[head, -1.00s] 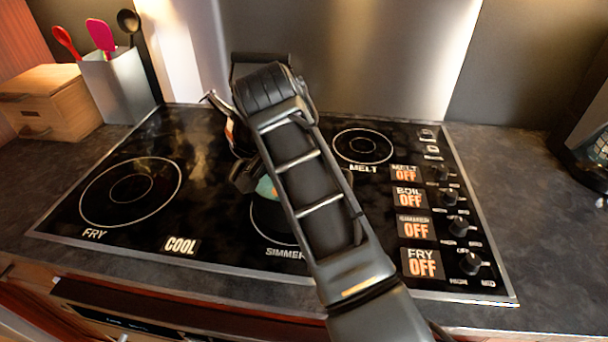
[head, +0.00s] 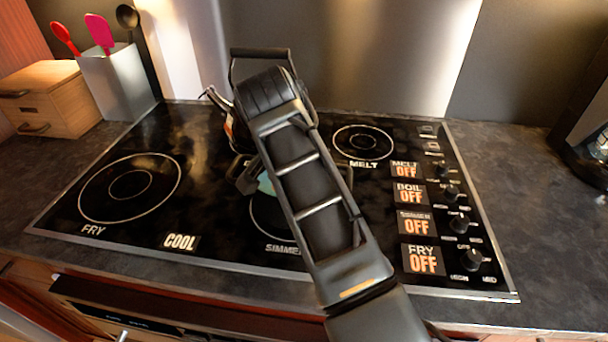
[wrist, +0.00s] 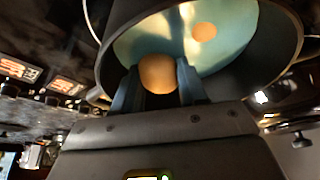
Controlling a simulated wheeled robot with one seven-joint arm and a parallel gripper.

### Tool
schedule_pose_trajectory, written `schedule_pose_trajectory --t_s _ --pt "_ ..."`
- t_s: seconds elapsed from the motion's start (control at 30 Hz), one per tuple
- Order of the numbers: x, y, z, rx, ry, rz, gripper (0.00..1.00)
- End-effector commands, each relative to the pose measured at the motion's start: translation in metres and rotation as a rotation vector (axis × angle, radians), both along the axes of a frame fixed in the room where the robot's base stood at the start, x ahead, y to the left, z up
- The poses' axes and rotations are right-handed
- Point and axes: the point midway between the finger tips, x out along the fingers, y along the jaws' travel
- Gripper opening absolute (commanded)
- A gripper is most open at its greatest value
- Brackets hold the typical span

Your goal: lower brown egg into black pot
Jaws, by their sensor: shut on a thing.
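The brown egg (wrist: 157,73) is between the two fingers of my gripper (wrist: 159,80) in the wrist view, and the gripper is shut on it. The egg is at the mouth of the black pot (wrist: 284,55), seen against its teal inside. A second round brown shape (wrist: 204,31) shows on the teal inside; I cannot tell whether it is another egg or a reflection. In the head view my arm hides the egg and most of the pot; only a bit of teal inside (head: 265,184) shows, near the SIMMER burner.
A kettle (head: 230,128) stands behind the pot, partly hidden by my arm. The FRY burner (head: 130,186) and MELT burner (head: 363,143) are bare. Knobs (head: 459,223) line the right side. A utensil holder (head: 118,82) and wooden box (head: 50,98) stand at back left.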

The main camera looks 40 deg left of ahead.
Motion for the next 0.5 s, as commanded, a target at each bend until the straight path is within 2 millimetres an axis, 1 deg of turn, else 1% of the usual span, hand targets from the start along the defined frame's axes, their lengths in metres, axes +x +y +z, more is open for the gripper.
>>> schedule_pose_trajectory --t_s 0.5 --pt "-0.0001 0.0001 -0.0074 0.000 0.000 0.000 0.32"
